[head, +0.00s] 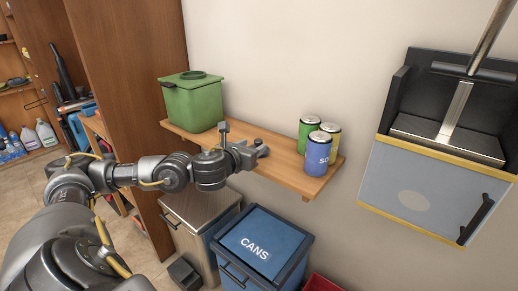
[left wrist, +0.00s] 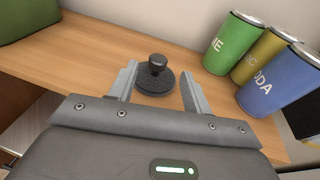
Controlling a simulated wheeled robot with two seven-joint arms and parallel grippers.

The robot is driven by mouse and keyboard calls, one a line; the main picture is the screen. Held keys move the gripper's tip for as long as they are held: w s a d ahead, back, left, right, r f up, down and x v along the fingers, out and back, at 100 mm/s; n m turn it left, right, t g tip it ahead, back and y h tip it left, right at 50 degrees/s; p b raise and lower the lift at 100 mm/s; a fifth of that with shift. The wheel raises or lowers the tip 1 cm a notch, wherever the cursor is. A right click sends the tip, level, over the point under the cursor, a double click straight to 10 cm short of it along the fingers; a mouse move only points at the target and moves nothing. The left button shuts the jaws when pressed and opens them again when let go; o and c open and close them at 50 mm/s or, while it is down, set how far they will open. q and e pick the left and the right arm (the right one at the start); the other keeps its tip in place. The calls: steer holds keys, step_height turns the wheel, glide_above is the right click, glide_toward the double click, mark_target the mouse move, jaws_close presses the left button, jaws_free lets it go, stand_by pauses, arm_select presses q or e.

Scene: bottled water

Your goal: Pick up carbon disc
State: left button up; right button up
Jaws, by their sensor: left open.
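The carbon disc (left wrist: 155,80), a dark round disc with a black knob on top, lies on the wooden shelf (left wrist: 85,50) in the left wrist view. My left gripper (left wrist: 157,88) is open, with one finger on each side of the disc. I cannot tell whether the fingers touch it. In the head view my left gripper (head: 262,148) is over the shelf (head: 290,180), and the disc is hidden there. My right gripper is not in view.
A green lidded bin (head: 193,102) stands left on the shelf. Green (head: 307,130), yellow (head: 331,138) and blue (head: 316,155) cans stand close together at its right. A blue-lidded cans bin (head: 255,240) is below. A press-like unit (head: 440,150) hangs right.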

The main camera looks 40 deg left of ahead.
mark_target(256, 142)
arm_select(q)
steer(key=shift+p+x, duration=0.5)
steer(key=shift+x, duration=2.3)
steer(key=shift+a, duration=0.2)
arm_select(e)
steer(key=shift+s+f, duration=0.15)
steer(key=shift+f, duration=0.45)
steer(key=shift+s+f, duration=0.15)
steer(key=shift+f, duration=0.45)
arm_select(q)
steer(key=shift+c, duration=0.4)
steer(key=c, duration=0.9)
steer(key=shift+r, duration=0.15)
steer(key=shift+c, duration=0.2)
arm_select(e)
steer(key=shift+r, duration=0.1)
